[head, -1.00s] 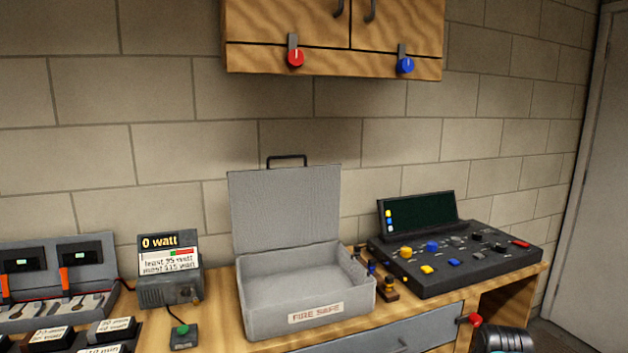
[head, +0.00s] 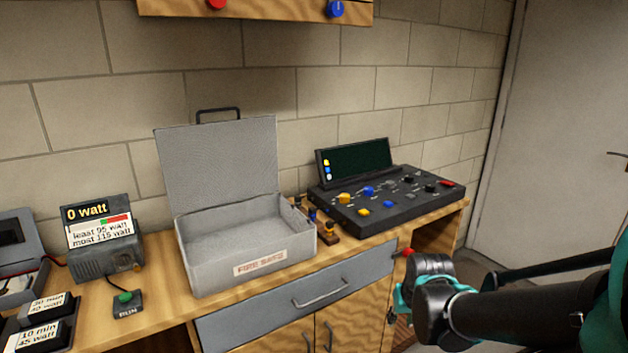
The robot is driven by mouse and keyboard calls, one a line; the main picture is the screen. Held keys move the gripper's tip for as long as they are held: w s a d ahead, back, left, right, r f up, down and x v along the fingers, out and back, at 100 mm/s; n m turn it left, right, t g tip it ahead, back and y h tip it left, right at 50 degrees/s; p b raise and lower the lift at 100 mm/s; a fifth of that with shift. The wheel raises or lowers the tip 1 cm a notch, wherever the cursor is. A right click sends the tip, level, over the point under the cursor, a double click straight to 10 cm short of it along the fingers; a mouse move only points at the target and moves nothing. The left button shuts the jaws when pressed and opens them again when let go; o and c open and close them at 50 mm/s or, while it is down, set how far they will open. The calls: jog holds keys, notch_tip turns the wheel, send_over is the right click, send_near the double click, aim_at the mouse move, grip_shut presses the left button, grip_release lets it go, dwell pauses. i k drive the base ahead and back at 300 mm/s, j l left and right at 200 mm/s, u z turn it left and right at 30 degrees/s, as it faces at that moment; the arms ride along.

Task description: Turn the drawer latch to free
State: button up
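The drawer latch is a small red knob (head: 407,252) at the right end of the grey drawer front (head: 300,292), under the table top. The drawer, with its curved metal handle (head: 321,291), looks closed. My gripper (head: 410,283) is at the lower right, just right of and below the latch in the picture. My dark wrist parts hide part of the space beside the knob. I cannot tell whether the gripper touches the latch, or whether its fingers are open or shut.
An open grey fire safe box (head: 250,262), a wattage meter (head: 100,250) and a dark control panel (head: 390,210) stand on the wooden table. Cupboard doors (head: 285,338) are below the drawer. A door (head: 560,130) is at the right.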

aim_at(406, 253)
jog(key=k+j+z, duration=0.2)
jog(key=z, duration=0.2)
jog(key=k+j+z, duration=0.25)
jog(key=z, duration=0.15)
jog(key=k+j+z, duration=0.25)
jog(key=z, duration=0.15)
